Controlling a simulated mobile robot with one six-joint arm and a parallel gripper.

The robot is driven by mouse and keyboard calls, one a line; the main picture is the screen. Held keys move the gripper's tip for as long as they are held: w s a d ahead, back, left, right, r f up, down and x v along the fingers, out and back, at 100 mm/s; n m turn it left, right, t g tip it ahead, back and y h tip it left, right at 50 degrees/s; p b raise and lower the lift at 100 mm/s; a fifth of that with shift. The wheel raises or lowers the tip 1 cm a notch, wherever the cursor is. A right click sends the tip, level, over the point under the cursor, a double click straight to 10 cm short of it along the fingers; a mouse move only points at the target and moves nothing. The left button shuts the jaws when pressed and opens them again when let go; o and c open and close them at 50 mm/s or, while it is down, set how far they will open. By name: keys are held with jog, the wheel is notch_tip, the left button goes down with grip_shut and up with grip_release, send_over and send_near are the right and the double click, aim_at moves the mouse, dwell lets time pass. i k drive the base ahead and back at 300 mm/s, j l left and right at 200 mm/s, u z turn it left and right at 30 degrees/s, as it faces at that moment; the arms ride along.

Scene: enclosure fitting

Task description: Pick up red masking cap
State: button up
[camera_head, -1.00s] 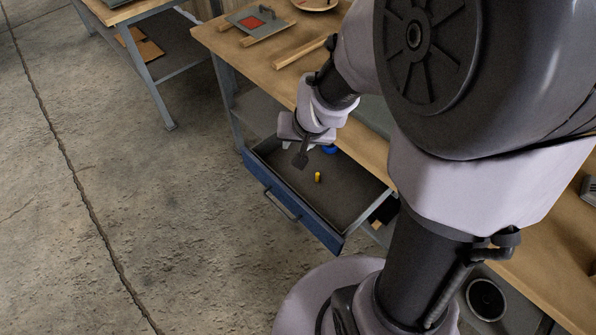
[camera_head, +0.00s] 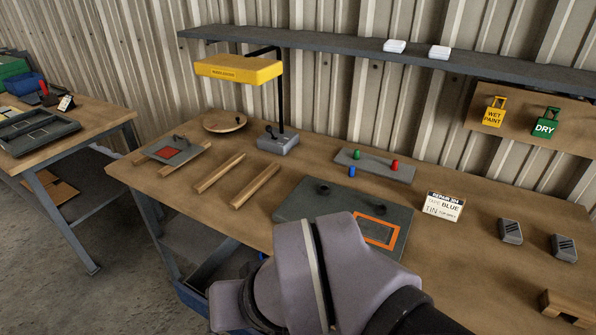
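The red masking cap (camera_head: 395,165) stands upright at the right end of a small grey tray (camera_head: 376,168) towards the back of the workbench. A green cap (camera_head: 357,154) and a blue cap (camera_head: 351,171) are to its left. My arm's wrist fills the lower middle of the view. The body of my gripper (camera_head: 229,306) shows at the lower left, low by the bench's front edge and well away from the red cap. Its fingers are hidden or out of frame, so its opening does not show.
A grey panel with an orange outline (camera_head: 376,230) lies in front of the tray, partly behind my arm. A sign card (camera_head: 444,206) stands to the right. Wooden strips (camera_head: 256,187) and a yellow-headed lamp (camera_head: 239,68) are to the left. The open drawer (camera_head: 196,300) is below.

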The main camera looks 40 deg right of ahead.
aim_at(394, 168)
jog(key=z, duration=1.8)
jog(key=i+j+z, duration=0.15)
jog(key=i+z, duration=0.25)
jog(key=i, duration=0.25)
